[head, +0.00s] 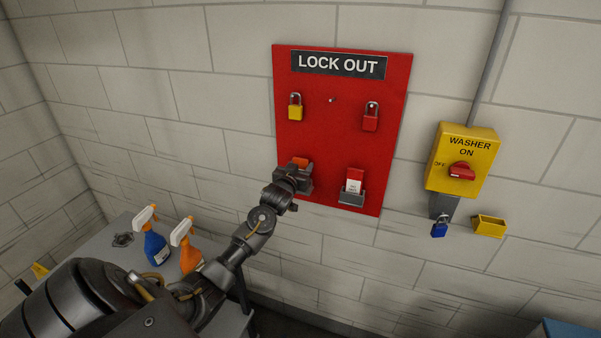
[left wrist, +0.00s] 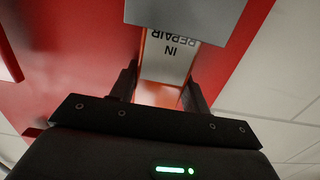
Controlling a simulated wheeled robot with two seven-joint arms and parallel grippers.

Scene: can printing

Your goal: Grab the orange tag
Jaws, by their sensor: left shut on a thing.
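The orange tag (head: 302,162) shows its top edge at the lower left of the red lock-out board, mostly hidden behind my left gripper (head: 297,172). In the left wrist view the tag (left wrist: 168,58) has a white face with upside-down "IN REPAIR" lettering and orange edges. It sits between the two fingers of my left gripper (left wrist: 162,88), which is shut on it. A grey holder (left wrist: 185,18) covers part of the tag, so the tag is still at its holder. My right gripper is not in view.
The red board (head: 335,125) carries a yellow padlock (head: 295,112), a red padlock (head: 370,120) and a red-and-white tag (head: 353,182) in a holder. A yellow washer switch (head: 462,160) is at right. Blue (head: 156,248) and orange (head: 190,258) spray bottles stand lower left.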

